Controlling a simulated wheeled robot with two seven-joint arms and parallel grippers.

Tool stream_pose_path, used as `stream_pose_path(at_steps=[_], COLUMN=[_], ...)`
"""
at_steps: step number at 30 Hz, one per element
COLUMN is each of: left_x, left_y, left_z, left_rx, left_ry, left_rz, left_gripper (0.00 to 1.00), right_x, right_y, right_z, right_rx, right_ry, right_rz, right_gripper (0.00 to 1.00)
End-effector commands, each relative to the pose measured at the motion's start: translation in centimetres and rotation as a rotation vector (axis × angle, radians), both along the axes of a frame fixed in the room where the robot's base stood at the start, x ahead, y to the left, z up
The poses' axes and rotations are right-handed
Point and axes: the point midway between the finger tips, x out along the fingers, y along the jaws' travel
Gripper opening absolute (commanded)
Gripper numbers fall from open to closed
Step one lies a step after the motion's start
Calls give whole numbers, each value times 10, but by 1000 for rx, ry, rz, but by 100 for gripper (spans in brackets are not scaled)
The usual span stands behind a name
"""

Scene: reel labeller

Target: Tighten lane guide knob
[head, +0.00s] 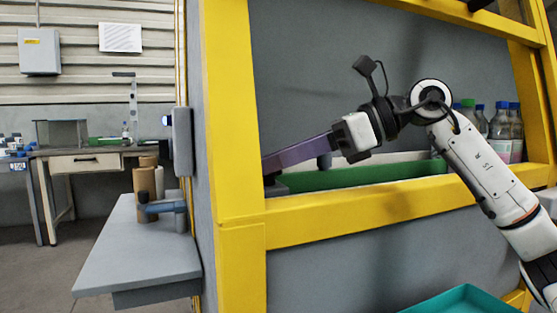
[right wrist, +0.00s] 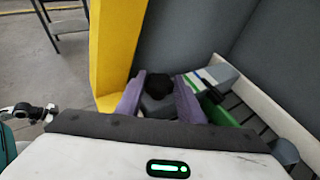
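My right gripper (head: 272,166) reaches in from the right through the yellow-framed opening, with its long purple fingers pointing left. In the right wrist view the two purple fingers (right wrist: 160,92) stand apart, one on each side of a black knob (right wrist: 157,82). A grey part shows between the fingers, nearer the camera than the knob. I cannot tell whether the fingers press on the knob. In the head view a small dark part shows at the fingertips, mostly covered by them. My left gripper is in neither view.
A yellow post (head: 229,110) and crossbar border the opening. A green strip (head: 365,175) runs behind the crossbar, with bottles (head: 500,125) at right. A grey shelf (head: 125,255) holds brown rolls (head: 146,185). A teal bin (head: 465,301) sits low at front.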

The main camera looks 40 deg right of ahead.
Motion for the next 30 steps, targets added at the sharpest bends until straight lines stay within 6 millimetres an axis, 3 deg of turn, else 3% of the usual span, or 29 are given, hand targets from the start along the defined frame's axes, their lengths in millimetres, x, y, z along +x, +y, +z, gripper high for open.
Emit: stream_pose_path(at_steps=[3, 14, 20, 30], left_x=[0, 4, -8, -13], left_y=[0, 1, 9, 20], left_z=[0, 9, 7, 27], left_rx=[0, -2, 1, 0], left_ry=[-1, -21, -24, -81], left_rz=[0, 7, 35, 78], left_gripper=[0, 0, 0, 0], right_x=[0, -2, -4, -5], right_y=[0, 1, 4, 10], right_z=[0, 1, 2, 3], right_rx=[1, -3, -5, -4], right_ry=[1, 0, -1, -3], right_rz=[0, -81, -218, -477], right_gripper=[12, 12, 12, 12])
